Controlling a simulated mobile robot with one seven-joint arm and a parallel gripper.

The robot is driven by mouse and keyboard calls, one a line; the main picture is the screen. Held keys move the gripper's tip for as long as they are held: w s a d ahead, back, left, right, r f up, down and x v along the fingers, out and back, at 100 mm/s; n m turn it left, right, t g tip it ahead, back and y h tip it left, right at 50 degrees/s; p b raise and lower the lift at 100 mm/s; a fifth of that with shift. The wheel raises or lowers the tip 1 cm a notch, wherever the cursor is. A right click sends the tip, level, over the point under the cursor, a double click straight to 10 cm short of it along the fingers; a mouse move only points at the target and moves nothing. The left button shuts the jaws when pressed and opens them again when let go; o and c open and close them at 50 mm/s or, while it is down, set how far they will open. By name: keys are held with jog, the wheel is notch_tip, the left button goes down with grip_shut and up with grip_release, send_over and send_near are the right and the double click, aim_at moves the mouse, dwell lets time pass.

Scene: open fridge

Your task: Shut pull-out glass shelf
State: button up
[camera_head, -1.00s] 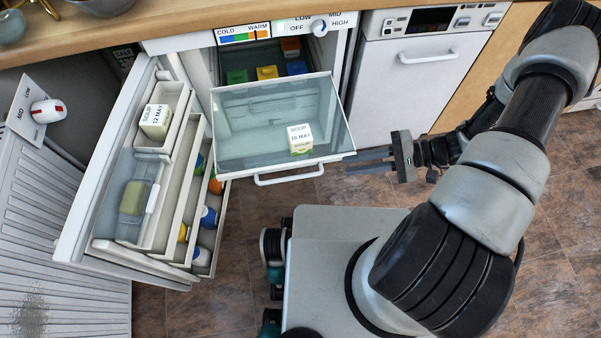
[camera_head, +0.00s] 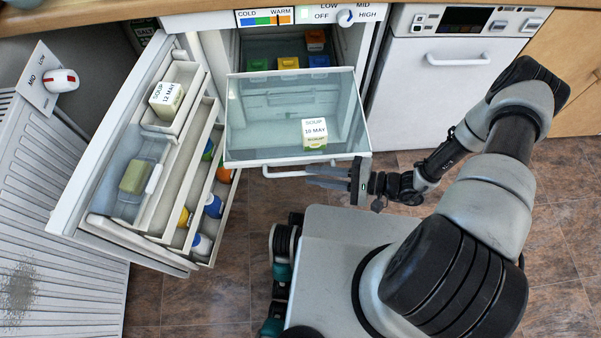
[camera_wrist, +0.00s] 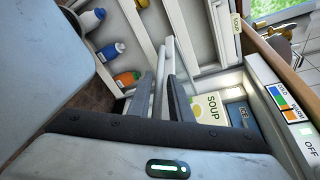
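The pull-out glass shelf (camera_head: 270,161) sticks out of the fridge, with a soup carton (camera_head: 314,134) standing on its front right part. Its white bar handle (camera_head: 284,174) runs below the front edge. My gripper (camera_head: 312,176) comes in from the right at the handle's right end, in front of the shelf. In the wrist view the fingers of my gripper (camera_wrist: 158,78) are apart, with a pale bar, apparently the handle (camera_wrist: 164,75), showing between them. I cannot tell whether they touch it. The soup carton (camera_wrist: 208,108) shows behind the right finger.
The fridge door (camera_head: 100,130) stands open at left, its racks holding a soup box (camera_head: 167,99), a green item (camera_head: 136,176) and several bottles. Colored containers (camera_head: 288,63) sit deeper in the fridge. A white appliance front (camera_head: 440,95) is at right. My base stands just before the shelf.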

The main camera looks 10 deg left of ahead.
aim_at(306, 174)
jog(key=x, duration=0.5)
jog(key=shift+b, duration=0.3)
grip_shut()
